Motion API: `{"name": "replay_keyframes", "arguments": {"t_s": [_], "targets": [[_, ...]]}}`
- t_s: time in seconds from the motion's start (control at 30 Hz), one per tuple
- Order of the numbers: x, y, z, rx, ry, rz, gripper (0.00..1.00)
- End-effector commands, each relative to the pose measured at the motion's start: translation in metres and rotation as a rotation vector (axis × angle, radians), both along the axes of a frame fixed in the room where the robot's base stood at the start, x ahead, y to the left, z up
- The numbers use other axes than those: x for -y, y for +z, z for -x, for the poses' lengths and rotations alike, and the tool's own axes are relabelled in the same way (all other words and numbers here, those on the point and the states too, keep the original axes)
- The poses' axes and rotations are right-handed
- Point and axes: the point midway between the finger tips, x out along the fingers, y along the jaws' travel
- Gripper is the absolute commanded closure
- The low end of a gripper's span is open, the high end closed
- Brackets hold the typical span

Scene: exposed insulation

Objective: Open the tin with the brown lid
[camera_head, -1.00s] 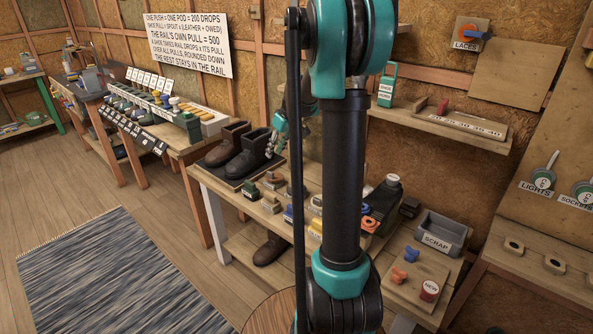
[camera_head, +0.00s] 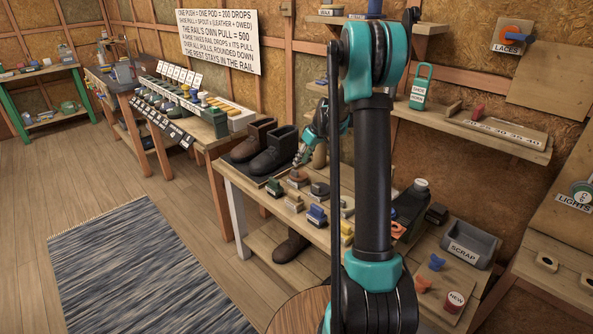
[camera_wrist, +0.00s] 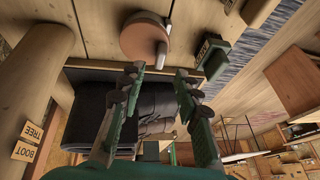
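The round tin with the brown lid (camera_head: 298,178) stands on the wooden workbench in front of the boots; it also shows at the top of the wrist view (camera_wrist: 143,42), with a small piece at its right side. My gripper (camera_head: 302,158) hangs just right of the dark boot, above and behind the tin. In the wrist view my gripper (camera_wrist: 157,72) has its two green fingers apart with nothing between them. The tin lies beyond the fingertips, not touching them as far as I can see.
A pair of boots (camera_head: 270,152) stands left of my gripper. A green block (camera_head: 274,188), a dark round tin (camera_head: 319,190) and several brushes crowd the bench around the brown lid. A scrap bin (camera_head: 470,247) is at right.

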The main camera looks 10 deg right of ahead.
Motion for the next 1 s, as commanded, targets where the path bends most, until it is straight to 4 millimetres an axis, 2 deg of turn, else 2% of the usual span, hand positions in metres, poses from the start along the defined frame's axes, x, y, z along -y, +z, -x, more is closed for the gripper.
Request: {"name": "replay_keyframes", "arguments": {"t_s": [0.1,0.33,0.5,0.77,1.0], "targets": [[-0.008,-0.021,-0.006,0.0,0.001,0.0,0.67],[-0.018,-0.049,-0.012,-0.001,0.001,0.0,0.67],[-0.02,-0.056,-0.014,0.0,0.0,0.0,0.67],[-0.021,-0.057,-0.014,0.0,0.0,0.0,0.67],[-0.021,-0.057,-0.014,0.0,0.0,0.0,0.96]]}}
